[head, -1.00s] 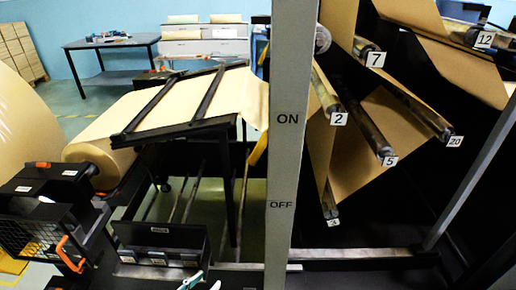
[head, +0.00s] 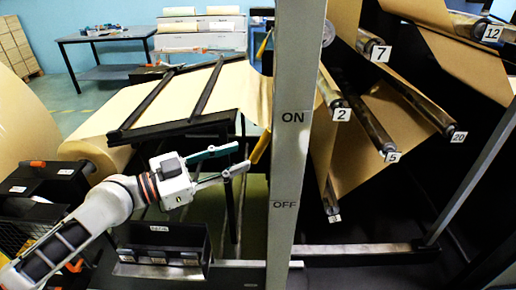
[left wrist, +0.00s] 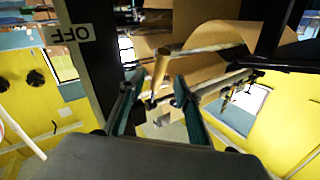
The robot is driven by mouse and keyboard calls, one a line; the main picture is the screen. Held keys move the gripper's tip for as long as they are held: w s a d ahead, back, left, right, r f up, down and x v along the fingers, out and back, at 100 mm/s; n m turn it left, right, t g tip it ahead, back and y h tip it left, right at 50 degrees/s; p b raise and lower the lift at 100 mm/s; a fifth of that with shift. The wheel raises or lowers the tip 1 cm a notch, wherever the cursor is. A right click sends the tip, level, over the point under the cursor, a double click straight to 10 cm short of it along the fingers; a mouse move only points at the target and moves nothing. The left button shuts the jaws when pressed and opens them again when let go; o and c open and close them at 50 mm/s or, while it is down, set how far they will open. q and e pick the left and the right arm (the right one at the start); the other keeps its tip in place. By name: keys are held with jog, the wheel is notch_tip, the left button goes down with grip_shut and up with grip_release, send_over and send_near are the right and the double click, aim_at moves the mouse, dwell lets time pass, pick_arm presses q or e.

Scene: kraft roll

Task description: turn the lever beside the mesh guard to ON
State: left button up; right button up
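The grey post with ON and OFF labels (head: 285,160) stands upright in the middle of the head view. A yellow lever-like bar (head: 261,147) slants at its left side, near the ON height. The mesh guard (head: 14,236) is at the lower left, partly hidden by my left arm; an orange handle (head: 75,265) shows beside it. My left gripper (head: 238,160) is open and empty, its fingertips just left of the yellow bar; I cannot tell whether they touch. In the left wrist view its fingers (left wrist: 157,88) are apart, with the OFF label at upper left. My right gripper is not in view.
A black bin (head: 165,235) lies below my left gripper. A sloped frame with brown paper (head: 170,100) is behind it. Numbered rollers (head: 368,125) with hanging paper are right of the post. A table (head: 105,36) stands at the back left.

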aim_at(255, 151)
pick_arm(q)
jog(key=shift+p+x, duration=0.85)
jog(key=shift+x, duration=2.7)
grip_shut()
